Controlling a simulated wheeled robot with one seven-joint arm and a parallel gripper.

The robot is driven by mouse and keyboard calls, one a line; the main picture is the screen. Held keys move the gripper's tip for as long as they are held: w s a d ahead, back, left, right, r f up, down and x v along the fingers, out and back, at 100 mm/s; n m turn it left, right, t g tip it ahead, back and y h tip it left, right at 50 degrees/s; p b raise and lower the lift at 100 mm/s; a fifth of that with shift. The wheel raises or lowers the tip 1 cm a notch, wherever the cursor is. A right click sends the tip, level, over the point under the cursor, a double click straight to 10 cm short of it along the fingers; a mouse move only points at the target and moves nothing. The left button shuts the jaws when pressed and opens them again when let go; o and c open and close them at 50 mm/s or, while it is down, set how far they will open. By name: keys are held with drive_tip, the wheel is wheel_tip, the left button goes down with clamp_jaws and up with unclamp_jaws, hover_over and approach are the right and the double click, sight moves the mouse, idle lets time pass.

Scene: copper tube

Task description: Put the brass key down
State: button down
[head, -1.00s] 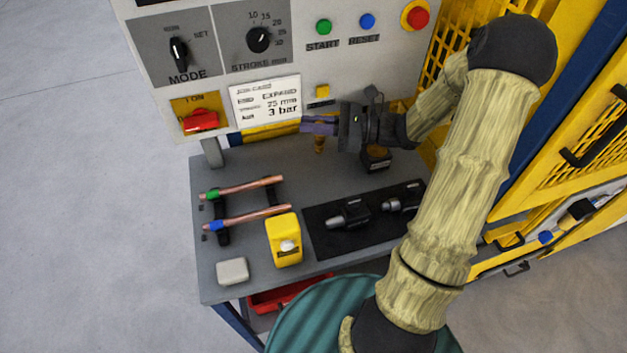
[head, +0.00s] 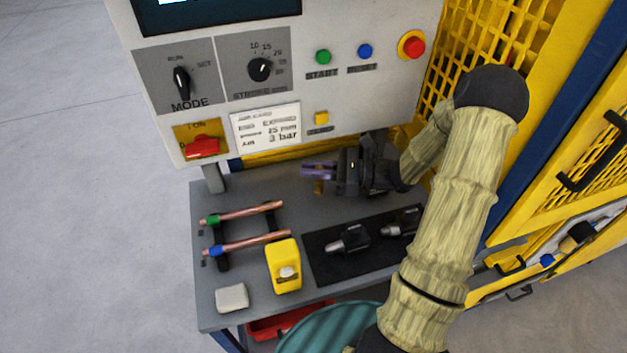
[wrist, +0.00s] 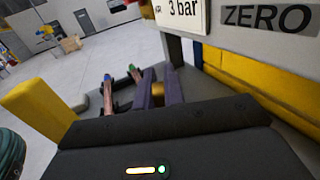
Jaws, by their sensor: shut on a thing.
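My gripper (head: 306,171) has purple fingers and is low over the back of the grey bench (head: 250,185), just in front of the control panel. It is shut on the brass key (head: 318,187), a small brass piece that shows below the fingers. I cannot tell whether the key touches the bench. In the wrist view the two fingers of my gripper (wrist: 158,76) point away, with a bit of the brass key (wrist: 157,94) between them. Most of the key is hidden by the fingers.
Two copper tubes (head: 245,244) lie on black supports left of the gripper. A yellow box (head: 283,255) and a light grey block (head: 232,297) stand in front. A black mat (head: 320,262) holds dark tools. The control panel (head: 375,95) rises behind.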

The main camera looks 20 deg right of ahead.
drive_tip(key=shift+f, duration=2.1)
drive_tip(key=shift+f, duration=0.15)
drive_tip(key=c, duration=1.5)
unclamp_jaws()
drive_tip(key=b+v, duration=0.2)
drive_tip(key=v, duration=1)
